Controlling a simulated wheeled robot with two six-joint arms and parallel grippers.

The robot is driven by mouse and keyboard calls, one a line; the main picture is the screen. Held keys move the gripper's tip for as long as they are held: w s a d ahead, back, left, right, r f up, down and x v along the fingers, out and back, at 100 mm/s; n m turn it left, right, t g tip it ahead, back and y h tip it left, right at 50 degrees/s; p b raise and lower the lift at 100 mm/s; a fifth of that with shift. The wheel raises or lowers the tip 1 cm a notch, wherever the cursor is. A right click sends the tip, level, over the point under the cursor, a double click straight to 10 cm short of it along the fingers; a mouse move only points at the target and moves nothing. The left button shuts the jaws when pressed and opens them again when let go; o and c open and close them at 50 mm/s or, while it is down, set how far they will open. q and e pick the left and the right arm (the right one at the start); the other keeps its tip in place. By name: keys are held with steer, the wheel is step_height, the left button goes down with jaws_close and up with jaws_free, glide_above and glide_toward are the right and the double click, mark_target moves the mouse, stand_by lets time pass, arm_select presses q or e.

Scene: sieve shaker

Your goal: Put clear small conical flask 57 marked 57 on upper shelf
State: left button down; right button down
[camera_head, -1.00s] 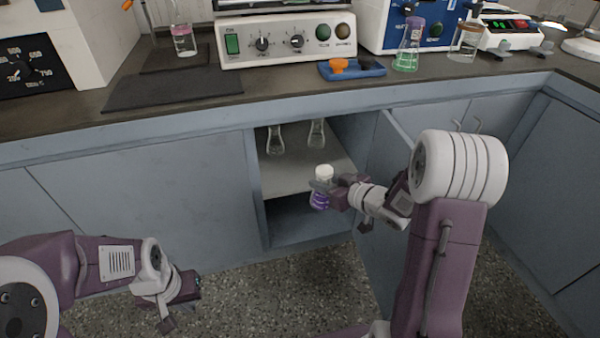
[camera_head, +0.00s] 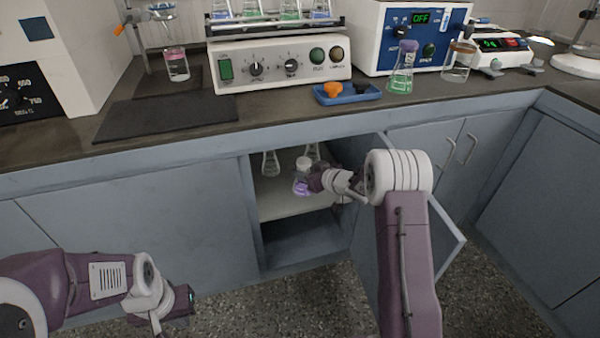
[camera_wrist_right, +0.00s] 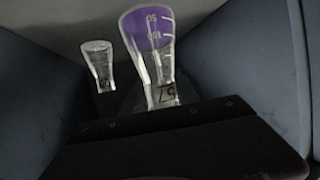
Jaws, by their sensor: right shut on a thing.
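In the right wrist view the flask (camera_wrist_right: 155,60) shows the mark 57, with the purple liquid at the picture's top. My right gripper is shut on it. The upper shelf (camera_head: 280,206) is a pale board; whether the flask's base touches it I cannot tell. My left gripper (camera_head: 172,318) hangs at lower left in front of the cupboards, away from the flask; its fingers are unclear.
Two clear flasks stand on the upper shelf behind, one at left (camera_head: 270,165) and one at right (camera_head: 312,153). The left front of the shelf is bare. The cupboard door (camera_head: 446,244) stands open at right, by my right arm. The lower compartment (camera_head: 300,243) looks empty.

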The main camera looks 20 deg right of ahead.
steer(key=shift+w+b, duration=0.3)
steer(key=shift+w, duration=1.65)
steer(key=f+b, duration=0.3)
steer(key=shift+w+f+b, duration=0.25)
steer(key=shift+f+b, duration=0.15)
steer(key=shift+r, duration=0.2)
steer(key=c, duration=0.9)
jaws_free()
steer(key=shift+s+d+r+p, duration=0.1)
steer(key=shift+s+r+p, duration=0.15)
steer(key=shift+p, duration=0.2)
steer(key=p+v, duration=0.5)
steer(key=v, duration=0.6)
steer(key=shift+s+p, duration=0.25)
steer(key=shift+p, duration=0.15)
